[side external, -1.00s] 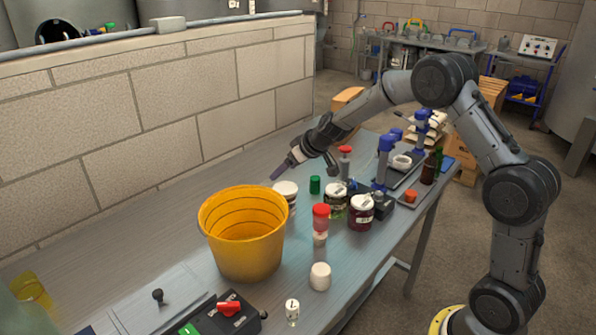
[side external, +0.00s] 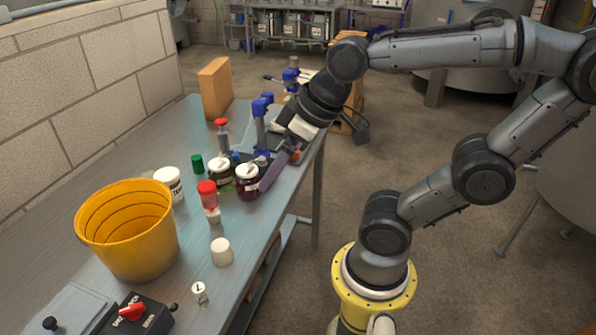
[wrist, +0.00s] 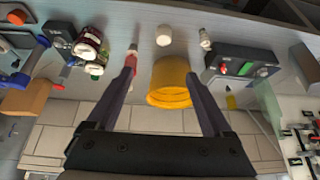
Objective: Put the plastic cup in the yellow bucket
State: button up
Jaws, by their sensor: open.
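The yellow bucket (side external: 128,240) stands upright on the table at left, its visible inside empty; in the wrist view it (wrist: 172,88) shows between my fingers, beyond them. A small plain white cup-like piece (side external: 221,252) stands right of the bucket, and it also shows in the wrist view (wrist: 164,36); I cannot tell for sure that it is the plastic cup. My gripper (side external: 268,180) is open and empty, over the table's right edge by the dark red jar; touching cannot be told. It spreads wide in the wrist view (wrist: 160,68).
A white jar (side external: 169,184), a red-topped container (side external: 208,200), a dark red jar (side external: 248,182) and a green-content jar (side external: 220,176) crowd the table behind the cup-like piece. A black switch box (side external: 138,316) and a small labelled white bottle (side external: 199,291) stand in front.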

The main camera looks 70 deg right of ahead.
jog(key=shift+o, duration=0.5)
jog(key=s, duration=0.1)
jog(key=s+f, duration=0.1)
jog(key=s, duration=0.1)
jog(key=shift+s+d+f+h, duration=0.15)
jog(key=shift+s+d+h, duration=0.15)
jog(key=shift+s+d, duration=0.05)
jog(key=shift+m, duration=0.3)
